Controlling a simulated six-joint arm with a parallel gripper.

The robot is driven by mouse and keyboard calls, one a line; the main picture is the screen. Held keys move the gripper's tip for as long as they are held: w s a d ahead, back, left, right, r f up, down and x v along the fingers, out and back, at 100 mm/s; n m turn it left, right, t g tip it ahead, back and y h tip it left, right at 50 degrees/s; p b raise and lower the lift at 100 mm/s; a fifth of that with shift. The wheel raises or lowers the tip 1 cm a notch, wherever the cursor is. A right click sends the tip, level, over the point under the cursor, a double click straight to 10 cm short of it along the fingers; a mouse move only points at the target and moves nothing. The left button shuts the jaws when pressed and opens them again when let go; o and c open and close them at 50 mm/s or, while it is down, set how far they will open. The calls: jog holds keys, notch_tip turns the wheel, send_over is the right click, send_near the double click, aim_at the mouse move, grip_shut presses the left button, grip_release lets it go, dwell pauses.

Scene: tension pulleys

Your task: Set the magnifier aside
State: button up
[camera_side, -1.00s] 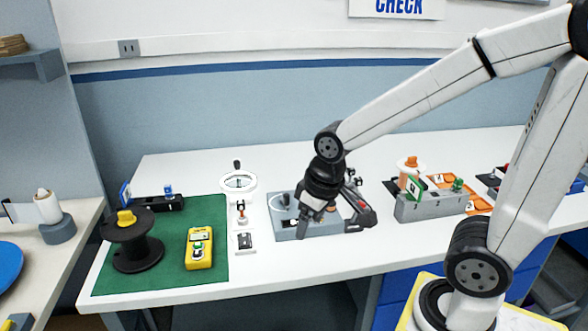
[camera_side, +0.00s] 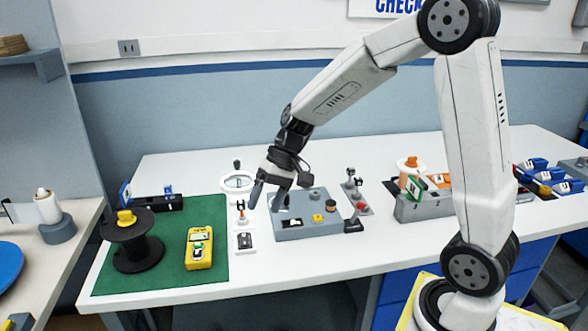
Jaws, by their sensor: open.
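The magnifier (camera_side: 237,183) is a white ring with a lens and a small dark knob above it. It sits on the white table just right of the green mat's back right corner. My gripper (camera_side: 265,202) is open and empty, pointing down just right of the magnifier and in front of it. It is over the left part of the grey pulley station (camera_side: 318,229) and hides some of that part. Whether the fingers touch anything there cannot be told.
The green mat (camera_side: 120,284) holds a black spool (camera_side: 136,255), a yellow meter (camera_side: 199,247) and a black rail (camera_side: 160,204). A small white plate (camera_side: 244,241) stands in front of the magnifier. A grey bin (camera_side: 420,208) stands to the right.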

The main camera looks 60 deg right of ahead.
jog(key=w+d+m+t+y, duration=0.2)
jog(key=w+d+y, duration=0.2)
jog(key=w, duration=0.5)
jog(key=m+t+y, duration=0.1)
jog(key=t+y, duration=0.1)
jog(key=t, duration=0.2)
send_over(247, 185)
jog(key=w+d+f+m+t+y, duration=0.1)
jog(key=w+d+f+t, duration=0.3)
jog(key=d, duration=0.5)
jog(key=shift+d+f+m+t, duration=0.3)
jog(key=shift+f+m+t, duration=0.15)
jog(key=shift+t, duration=0.15)
jog(key=shift+w, duration=0.1)
jog(key=x, duration=0.7)
jog(key=shift+w+a, duration=0.25)
jog(key=shift+a, duration=0.05)
